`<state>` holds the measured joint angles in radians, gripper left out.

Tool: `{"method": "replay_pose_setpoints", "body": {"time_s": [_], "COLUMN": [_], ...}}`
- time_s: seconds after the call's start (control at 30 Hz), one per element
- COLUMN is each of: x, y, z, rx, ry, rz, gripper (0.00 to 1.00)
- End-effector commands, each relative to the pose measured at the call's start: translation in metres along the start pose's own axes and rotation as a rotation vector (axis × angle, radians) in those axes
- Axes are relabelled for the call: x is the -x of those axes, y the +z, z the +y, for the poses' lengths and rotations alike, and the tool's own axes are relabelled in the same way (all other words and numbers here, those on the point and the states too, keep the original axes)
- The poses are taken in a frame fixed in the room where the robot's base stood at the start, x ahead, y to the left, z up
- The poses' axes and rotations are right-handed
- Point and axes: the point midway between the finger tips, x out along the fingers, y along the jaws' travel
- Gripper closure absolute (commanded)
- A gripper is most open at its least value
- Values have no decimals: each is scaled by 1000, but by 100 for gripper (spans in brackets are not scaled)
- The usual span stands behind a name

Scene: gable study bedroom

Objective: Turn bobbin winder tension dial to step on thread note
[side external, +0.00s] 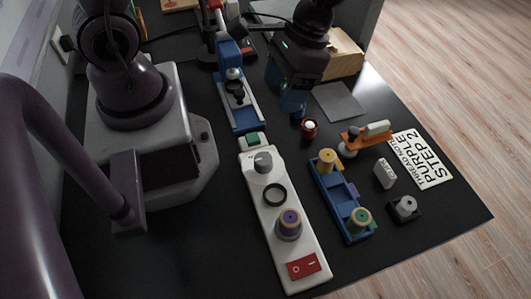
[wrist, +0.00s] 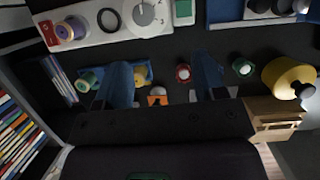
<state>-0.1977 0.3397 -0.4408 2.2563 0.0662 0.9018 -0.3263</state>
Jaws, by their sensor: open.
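The white bobbin winder (side external: 262,218) lies on the dark table. Its grey tension dial (side external: 263,161) sits near the far end; the pointer setting is too small to read. The dial also shows at the top edge of the wrist view (wrist: 144,13). A purple spool (side external: 289,220) stands on the winder, past a black ring. The thread note (side external: 421,158) reads "THREAD NOTE PURPLE STEP 2" and lies at the table's right. My gripper (side external: 293,108) is above the table, right of the blue tray and away from the dial. Its blue fingers are apart and empty in the wrist view (wrist: 162,78).
A blue rack (side external: 351,200) with yellow and green spools stands right of the winder. A red bobbin (side external: 309,128) is near my gripper. A blue tray (side external: 247,115) lies beyond the winder. A wooden box (side external: 345,55) stands at the back.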

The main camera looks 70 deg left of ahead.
Motion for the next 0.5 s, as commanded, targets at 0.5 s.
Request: {"method": "replay_pose_setpoints", "body": {"time_s": [0.5], "x": [-37], "y": [-11], "z": [27], "rx": [166], "ry": [27], "rz": [-65], "gripper": [36]}}
